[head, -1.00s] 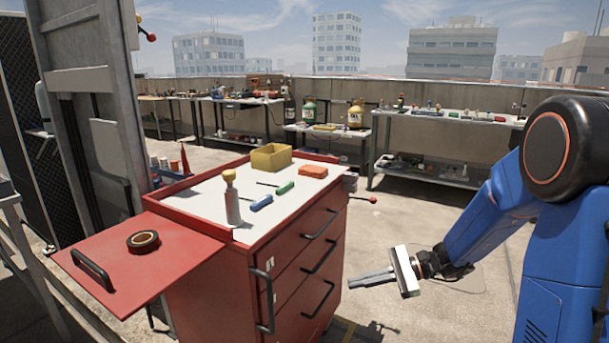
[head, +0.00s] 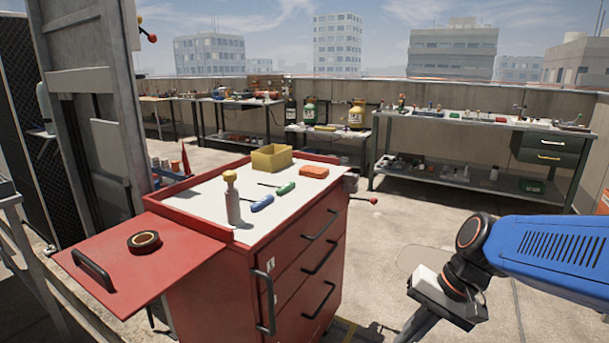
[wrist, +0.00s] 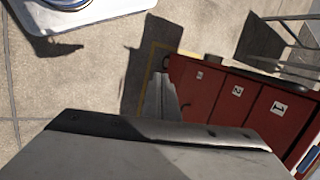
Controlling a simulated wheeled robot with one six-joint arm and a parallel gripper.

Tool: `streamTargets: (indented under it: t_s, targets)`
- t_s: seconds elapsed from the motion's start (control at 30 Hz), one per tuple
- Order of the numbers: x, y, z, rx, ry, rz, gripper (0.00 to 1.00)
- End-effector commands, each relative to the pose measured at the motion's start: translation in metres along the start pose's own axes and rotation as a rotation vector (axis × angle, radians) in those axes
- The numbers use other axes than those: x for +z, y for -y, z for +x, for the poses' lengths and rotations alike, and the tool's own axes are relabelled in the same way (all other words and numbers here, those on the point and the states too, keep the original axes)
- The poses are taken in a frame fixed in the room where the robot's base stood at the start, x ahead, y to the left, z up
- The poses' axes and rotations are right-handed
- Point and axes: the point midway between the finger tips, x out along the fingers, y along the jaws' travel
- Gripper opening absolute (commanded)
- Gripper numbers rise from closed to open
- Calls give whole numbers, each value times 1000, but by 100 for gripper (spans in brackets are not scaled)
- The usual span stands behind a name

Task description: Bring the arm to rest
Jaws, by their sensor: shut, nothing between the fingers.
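My gripper (head: 412,326) is at the lower right of the head view, to the right of the red tool cart and apart from it. Its fingers point down and to the left and are shut with nothing between them. The fingertips are cut off by the bottom edge of the picture. In the wrist view the grey gripper body fills the bottom, and the fingers point toward the floor.
The red tool cart (head: 255,290) carries a spray bottle (head: 232,203), a yellow bin (head: 271,158), screwdrivers and an orange block (head: 314,171). A tape roll (head: 144,241) lies on its side shelf. Workbenches (head: 470,125) stand behind. Floor between is clear.

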Motion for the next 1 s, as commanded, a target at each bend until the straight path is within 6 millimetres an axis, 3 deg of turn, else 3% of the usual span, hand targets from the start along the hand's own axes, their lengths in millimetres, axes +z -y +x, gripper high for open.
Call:
streamTargets:
  t_s: [0.53,1.0]
  targets:
    - [34,-70,-56,295,-365,-392,0]
    - [38,-81,-68,355,-435,-461,0]
